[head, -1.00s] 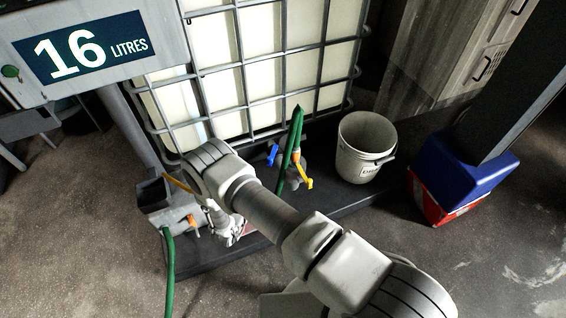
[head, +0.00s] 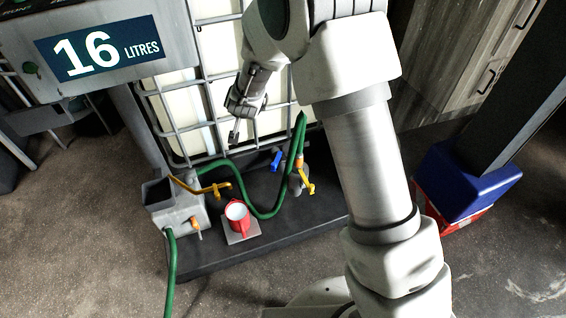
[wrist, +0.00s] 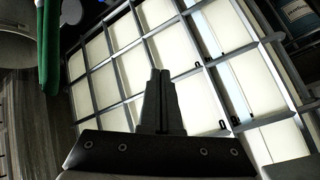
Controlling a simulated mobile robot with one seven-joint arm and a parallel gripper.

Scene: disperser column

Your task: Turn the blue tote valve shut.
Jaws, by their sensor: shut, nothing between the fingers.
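The blue tote valve handle (head: 276,159) sits low at the front of the caged white tote (head: 214,101), beside a yellow-handled fitting (head: 308,183) with a green hose. In the head view my gripper (head: 235,138) hangs up and to the left of the blue handle, in front of the tote cage, apart from the valve. Its fingers are shut and empty. In the wrist view the closed fingers (wrist: 160,78) point at the cage bars, and the blue handle is not in sight there.
A red jug (head: 238,215) stands on a small plate left of the valve. The green hose (head: 262,212) loops between a grey box (head: 180,209) and the valve. A blue and red crate stack (head: 460,180) stands right. My arm hides the bucket in the head view.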

